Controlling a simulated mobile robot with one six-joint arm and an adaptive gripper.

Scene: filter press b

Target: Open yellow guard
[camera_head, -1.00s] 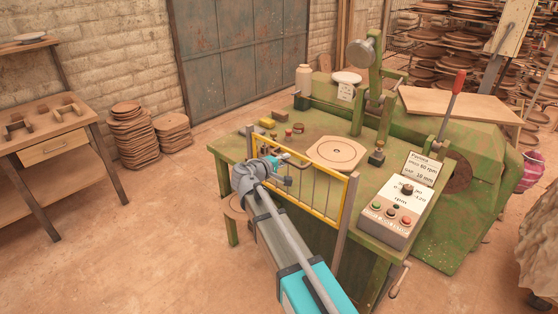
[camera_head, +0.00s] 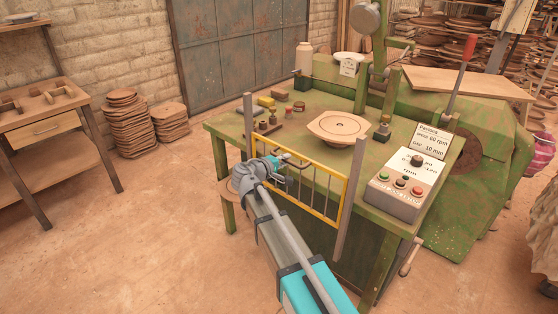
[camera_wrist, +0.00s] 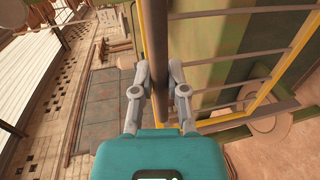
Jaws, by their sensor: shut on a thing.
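The yellow guard (camera_head: 318,214) is an upright frame with thin vertical bars, standing between two grey posts at the front of the green machine table. Both posts stick up well above its top rail. My gripper (camera_head: 281,163) is at the guard's upper left part. In the wrist view, my gripper (camera_wrist: 160,78) is shut on a dark brown bar (camera_wrist: 157,35) that runs beside the guard's yellow edge. The guard's far yellow rail (camera_wrist: 284,72) and its bars show to the right. The fingertips are partly hidden by the bar.
The green table (camera_head: 225,124) holds a pale octagonal plate (camera_head: 336,128) with a disc. A control box (camera_head: 399,192) with buttons stands to the right of the guard.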

